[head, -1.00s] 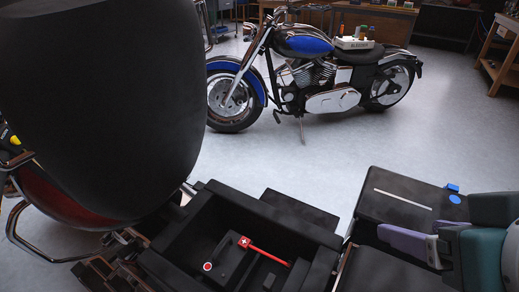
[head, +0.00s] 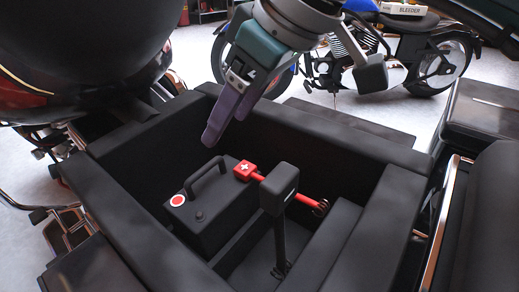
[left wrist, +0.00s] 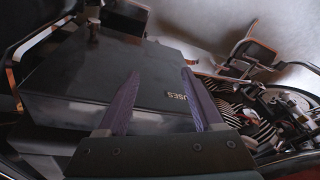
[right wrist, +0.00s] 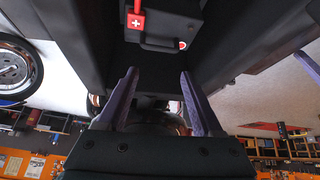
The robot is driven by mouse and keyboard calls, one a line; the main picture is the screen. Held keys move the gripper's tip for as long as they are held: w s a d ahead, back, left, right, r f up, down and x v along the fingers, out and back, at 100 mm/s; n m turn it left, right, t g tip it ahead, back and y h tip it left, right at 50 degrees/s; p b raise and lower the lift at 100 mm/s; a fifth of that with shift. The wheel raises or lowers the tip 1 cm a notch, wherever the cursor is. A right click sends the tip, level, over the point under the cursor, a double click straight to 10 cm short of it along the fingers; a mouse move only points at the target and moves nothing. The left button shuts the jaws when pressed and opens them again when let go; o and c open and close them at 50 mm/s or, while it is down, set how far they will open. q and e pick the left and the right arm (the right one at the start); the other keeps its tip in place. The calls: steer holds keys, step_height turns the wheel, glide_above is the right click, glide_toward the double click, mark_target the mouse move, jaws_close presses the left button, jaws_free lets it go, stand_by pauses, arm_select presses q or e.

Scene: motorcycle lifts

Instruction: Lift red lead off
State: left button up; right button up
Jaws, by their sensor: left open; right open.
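The red lead (head: 307,194) runs from a red block with a white cross (head: 247,170) at the edge of a black battery (head: 205,209) down to the right inside a black open compartment (head: 130,143). The right wrist view shows the red block (right wrist: 136,21) near the top, beyond the fingertips. My right gripper (head: 213,137) points down above the battery's far side, open and empty, apart from the block.
A black upright post with a block on top (head: 280,188) stands right of the battery, partly in front of the red lead. Compartment walls surround both. A blue motorcycle (head: 425,60) stands behind; a chrome rail (head: 445,215) is at right.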

mark_target(249, 169)
steer(key=w+f+h+b, duration=0.1)
steer(key=f+b, duration=0.2)
steer(key=w+d+f+m+b, duration=0.1)
steer(key=f+b, duration=0.1)
steer(key=f, duration=0.2)
steer(key=w+d+f+h+b, duration=0.1)
steer(key=w+f+b, duration=0.1)
steer(key=f+b, duration=0.1)
steer(key=shift+f+m+h+b, duration=0.25)
steer(key=shift+m+h+b, duration=0.05)
steer(key=shift+b, duration=0.05)
steer(key=shift+w+a+f+b, duration=0.15)
steer(key=shift+w+f+b, duration=0.15)
steer(key=shift+b, duration=0.2)
arm_select(q)
step_height(249, 169, down, 11)
steer(key=shift+d+r, duration=0.15)
steer(key=shift+r, duration=0.05)
steer(key=shift+w, duration=0.1)
arm_select(e)
steer(key=c, duration=0.6)
jaws_close()
